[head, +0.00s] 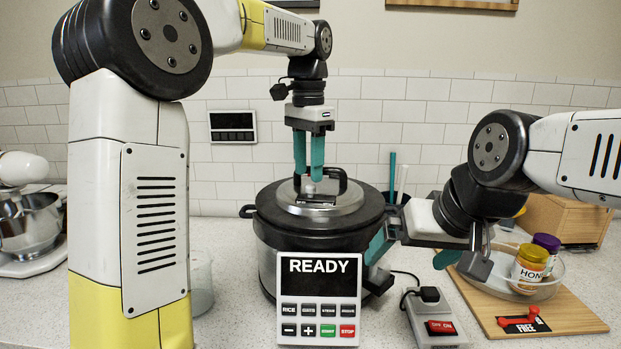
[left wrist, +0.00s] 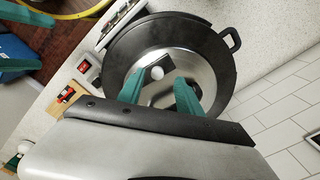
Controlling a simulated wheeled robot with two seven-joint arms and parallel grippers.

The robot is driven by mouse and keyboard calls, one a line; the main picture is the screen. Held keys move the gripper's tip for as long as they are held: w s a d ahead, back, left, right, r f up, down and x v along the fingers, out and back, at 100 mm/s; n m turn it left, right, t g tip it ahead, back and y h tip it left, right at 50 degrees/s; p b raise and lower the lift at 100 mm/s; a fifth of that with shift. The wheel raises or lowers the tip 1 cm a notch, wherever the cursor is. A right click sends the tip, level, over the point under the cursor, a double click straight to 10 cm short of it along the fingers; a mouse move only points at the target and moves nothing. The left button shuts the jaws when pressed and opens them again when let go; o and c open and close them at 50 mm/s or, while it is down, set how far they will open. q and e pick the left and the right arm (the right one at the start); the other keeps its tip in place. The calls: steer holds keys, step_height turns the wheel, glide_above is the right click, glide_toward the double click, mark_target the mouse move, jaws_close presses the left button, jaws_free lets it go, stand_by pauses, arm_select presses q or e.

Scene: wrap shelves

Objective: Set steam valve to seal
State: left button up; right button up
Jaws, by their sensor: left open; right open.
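The pot-shaped cooker (head: 320,240) stands on the counter with its metal lid on. The steam valve appears to be the small pale knob (head: 309,187) on the lid, beside the black lid handle (head: 345,184). In the left wrist view a white round knob (left wrist: 157,72) shows on the lid. My left gripper (head: 309,172) is open and points down over the lid, its teal fingertips close to the knob; I cannot tell whether they touch it. My right gripper (head: 410,255) is open and empty, low at the cooker's right side. The valve's marking is not legible.
The control panel (head: 319,290) in front reads READY. A power strip (head: 432,318) with a red switch lies at right. A mixer (head: 25,215) stands at far left.

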arm_select(q)
step_height(320, 180, up, 4)
steer(key=shift+r, duration=0.2)
steer(key=shift+s+a, duration=0.2)
steer(key=shift+a, duration=0.05)
steer(key=s+a+f+n+t, duration=0.2)
steer(key=s+a+f+n, duration=0.1)
steer(key=s, duration=0.3)
steer(key=s+a+f+n+t+h, duration=0.1)
steer(key=s+a+f+n+t, duration=0.1)
steer(key=s, duration=0.5)
steer(key=s+a+f+n+t+h, duration=0.1)
steer(key=s+a+f+n+t, duration=0.1)
steer(key=s+a+f+n, duration=0.2)
step_height(320, 180, down, 4)
steer(key=shift+s+a+n, duration=0.4)
steer(key=shift+s+a, duration=0.6)
steer(key=shift+s, duration=0.25)
